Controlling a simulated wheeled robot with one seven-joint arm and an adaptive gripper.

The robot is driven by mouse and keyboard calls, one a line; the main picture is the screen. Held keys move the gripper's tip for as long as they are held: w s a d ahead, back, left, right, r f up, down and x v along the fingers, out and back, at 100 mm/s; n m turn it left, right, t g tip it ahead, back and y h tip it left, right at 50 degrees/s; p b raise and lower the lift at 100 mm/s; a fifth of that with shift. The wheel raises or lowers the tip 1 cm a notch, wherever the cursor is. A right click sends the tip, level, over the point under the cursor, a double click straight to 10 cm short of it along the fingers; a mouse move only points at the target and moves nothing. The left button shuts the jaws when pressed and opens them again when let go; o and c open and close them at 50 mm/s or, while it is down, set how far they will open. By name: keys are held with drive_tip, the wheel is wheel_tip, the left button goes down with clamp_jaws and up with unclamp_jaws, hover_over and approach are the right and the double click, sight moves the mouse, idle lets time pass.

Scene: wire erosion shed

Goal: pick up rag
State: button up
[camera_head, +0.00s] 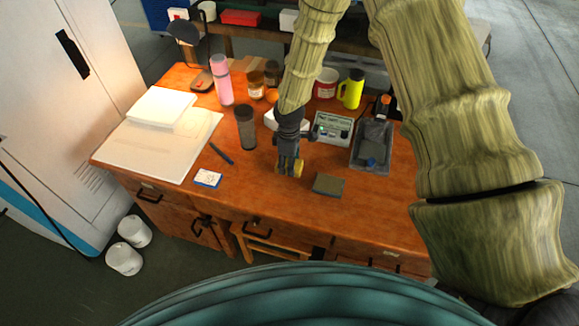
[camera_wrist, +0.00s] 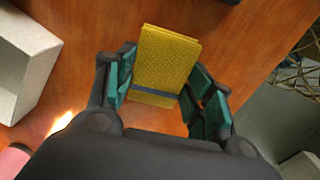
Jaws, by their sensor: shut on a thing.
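The rag (camera_wrist: 166,62) is a folded yellow cloth with a blue-grey stripe near one end. In the wrist view it lies between the two green-padded fingers of my gripper (camera_wrist: 160,88), which are closed on its sides. In the head view my gripper (camera_head: 288,166) points down over the middle of the wooden desk. Only a small yellow part of the rag (camera_head: 298,169) shows there beside the fingers. I cannot tell whether the rag still touches the desk top.
On the desk (camera_head: 250,195), a grey-green flat block (camera_head: 328,184) lies right of my gripper and a white card (camera_head: 208,178) lies left. A dark tumbler (camera_head: 246,128), a small panel box (camera_head: 333,129) and a grey tray (camera_head: 358,160) stand close by. The front desk strip is mostly clear.

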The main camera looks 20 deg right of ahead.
drive_tip(key=s+r+b, duration=0.1)
drive_tip(key=s, duration=0.4)
drive_tip(key=s+d+b, duration=0.1)
drive_tip(key=s+b, duration=0.1)
drive_tip(key=s, duration=0.3)
drive_tip(key=s+d+r+b, duration=0.1)
drive_tip(key=s+b, duration=0.1)
drive_tip(key=s, duration=0.4)
drive_tip(key=shift+d+r, duration=0.25)
drive_tip(key=shift+r, duration=0.05)
drive_tip(key=shift+o, duration=1)
drive_tip(key=shift+c, duration=0.9)
drive_tip(key=shift+w, duration=0.1)
